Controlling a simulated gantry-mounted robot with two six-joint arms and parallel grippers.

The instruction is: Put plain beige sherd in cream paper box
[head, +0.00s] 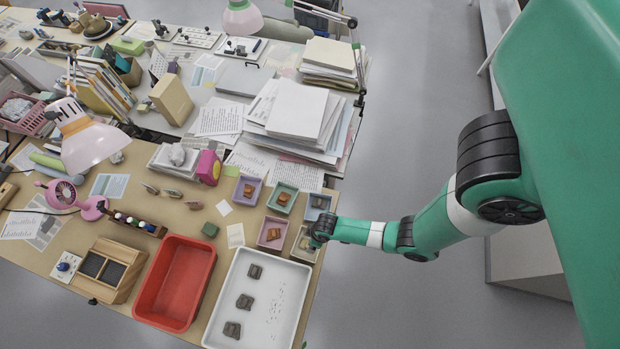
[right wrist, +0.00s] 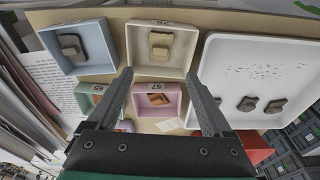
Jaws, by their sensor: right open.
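The cream paper box (right wrist: 135,50) is at the top middle of the right wrist view; in the head view (head: 297,255) my right gripper partly hides it. A beige-and-dark sherd (right wrist: 160,44) lies inside it. I cannot tell for sure which is the plain beige one. My right gripper (right wrist: 159,73) is open and empty, its fingertips apart above the near edge of the cream box. In the head view it (head: 316,240) is over the table's right edge. My left gripper is not in view.
A pink box (head: 262,243) and a green box (head: 273,207) hold reddish sherds, as does a lilac box (head: 240,199). A white tray (head: 232,270) holds dark sherds and crumbs. A red bin (head: 150,290) stands left of it. Paper stacks (head: 295,110) rise behind the boxes.

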